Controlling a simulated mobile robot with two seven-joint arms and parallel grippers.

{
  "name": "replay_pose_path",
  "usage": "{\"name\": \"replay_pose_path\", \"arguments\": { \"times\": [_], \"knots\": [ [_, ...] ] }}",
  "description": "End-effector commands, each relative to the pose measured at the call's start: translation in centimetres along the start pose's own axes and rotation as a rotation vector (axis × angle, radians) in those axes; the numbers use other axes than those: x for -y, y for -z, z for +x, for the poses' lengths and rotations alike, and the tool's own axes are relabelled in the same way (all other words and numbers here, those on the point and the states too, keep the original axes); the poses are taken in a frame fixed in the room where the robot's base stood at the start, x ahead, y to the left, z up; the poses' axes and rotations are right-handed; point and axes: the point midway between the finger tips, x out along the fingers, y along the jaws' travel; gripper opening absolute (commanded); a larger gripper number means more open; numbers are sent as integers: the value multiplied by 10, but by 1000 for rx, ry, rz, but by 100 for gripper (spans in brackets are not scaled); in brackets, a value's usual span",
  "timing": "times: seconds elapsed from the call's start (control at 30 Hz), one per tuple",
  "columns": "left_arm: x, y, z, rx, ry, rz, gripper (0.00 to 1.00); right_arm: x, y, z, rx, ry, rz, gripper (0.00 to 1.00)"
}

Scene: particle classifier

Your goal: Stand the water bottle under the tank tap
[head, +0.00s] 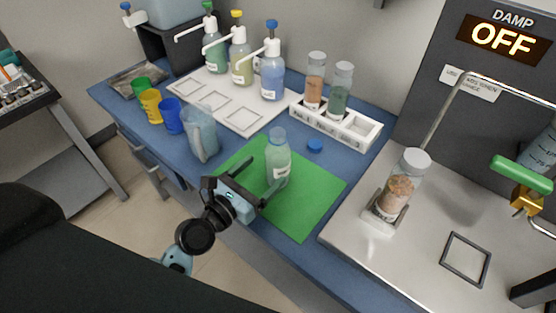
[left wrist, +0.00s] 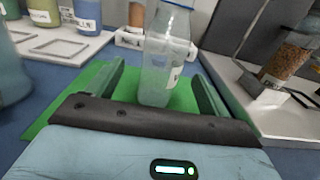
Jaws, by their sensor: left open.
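The water bottle (head: 278,160), clear pale green with a white label and no cap, stands upright on the green mat (head: 312,205). My left gripper (head: 259,175) is open at the mat's near side, its fingers pointing at the bottle. In the left wrist view the bottle (left wrist: 158,65) stands between the two spread fingers, with gaps on both sides. The tank (head: 172,10) sits on a dark stand at the back left, partly cut off by the picture edge. A blue-topped tap (head: 126,7) shows at its left side. My right gripper is not in view.
A clear jug (head: 201,133) stands just left of the mat, near my left gripper. Green, yellow and blue cups (head: 170,116) stand farther left. A blue cap (head: 315,146) lies at the mat's back edge. Pump bottles (head: 272,75) and a vial rack (head: 335,125) stand behind.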

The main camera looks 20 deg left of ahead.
Motion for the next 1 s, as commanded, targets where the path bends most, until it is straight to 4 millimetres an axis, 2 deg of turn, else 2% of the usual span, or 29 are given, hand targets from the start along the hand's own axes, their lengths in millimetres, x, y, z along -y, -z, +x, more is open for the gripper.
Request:
{"name": "replay_pose_path", "arguments": {
  "times": [0.2,0.4,0.6,0.87,1.0],
  "knots": [
    [0,-2,7,1,0,0,80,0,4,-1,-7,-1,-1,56],
    [4,-14,34,5,0,1,80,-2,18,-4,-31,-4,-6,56],
    [4,-10,53,-1,0,0,80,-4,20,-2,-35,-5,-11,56],
    [4,-9,55,-1,0,-1,80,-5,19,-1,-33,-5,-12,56],
    [4,-9,55,-1,0,0,63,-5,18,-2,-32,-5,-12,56]
  ]
}}
